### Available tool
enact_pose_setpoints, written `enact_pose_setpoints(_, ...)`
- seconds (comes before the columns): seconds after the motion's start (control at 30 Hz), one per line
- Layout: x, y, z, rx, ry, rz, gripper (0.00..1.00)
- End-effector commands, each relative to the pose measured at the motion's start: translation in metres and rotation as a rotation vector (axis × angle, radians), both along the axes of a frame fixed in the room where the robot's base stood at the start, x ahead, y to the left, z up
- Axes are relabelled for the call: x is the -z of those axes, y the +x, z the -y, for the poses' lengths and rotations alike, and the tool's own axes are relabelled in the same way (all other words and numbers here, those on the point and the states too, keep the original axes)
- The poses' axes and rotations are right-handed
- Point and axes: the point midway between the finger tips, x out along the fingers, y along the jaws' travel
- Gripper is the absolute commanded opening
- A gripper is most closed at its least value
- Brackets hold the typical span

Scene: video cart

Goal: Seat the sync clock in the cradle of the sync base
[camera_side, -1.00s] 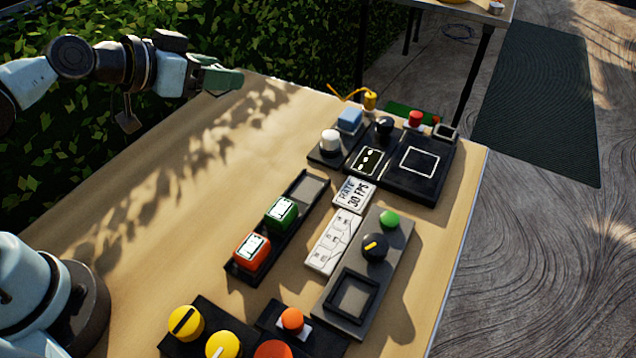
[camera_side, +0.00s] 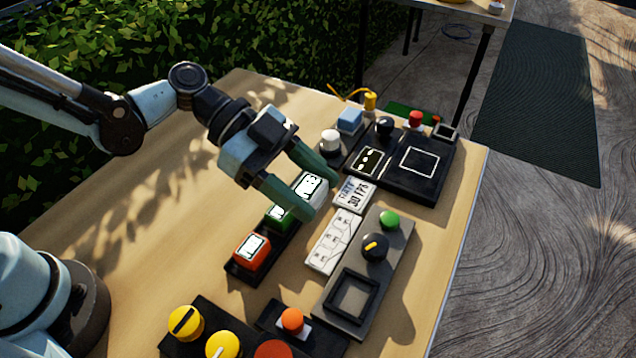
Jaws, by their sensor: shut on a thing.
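My gripper (camera_side: 310,190) is shut on a white block with a black-on-white display, which I take as the sync clock (camera_side: 313,186). One finger lies on each side of it. The clock is over the far end of a dark rack; I cannot tell whether it touches the rack. A grey base (camera_side: 393,245), which I take as the sync base, lies to the right and nearer. It has a green button, a black knob with a yellow mark, and a raised square frame, its cradle (camera_side: 341,308). The cradle is empty.
The dark rack (camera_side: 278,252) also holds a green clock (camera_side: 279,214) and an orange clock (camera_side: 252,250). A rate card (camera_side: 354,194) and a white label strip (camera_side: 333,240) lie between rack and base. Button panels stand at the far end and near edge. The table's left part is clear.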

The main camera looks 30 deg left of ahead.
Motion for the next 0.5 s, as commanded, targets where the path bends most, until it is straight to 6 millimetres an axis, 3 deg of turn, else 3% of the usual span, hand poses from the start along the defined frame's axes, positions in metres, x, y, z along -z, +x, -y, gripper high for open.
enact_pose_setpoints(0.3,0.001,0.001,-0.001,0.002,0.000,-0.001,0.23)
enact_pose_setpoints(0.5,0.014,0.021,-0.013,-0.004,0.000,0.000,0.23)
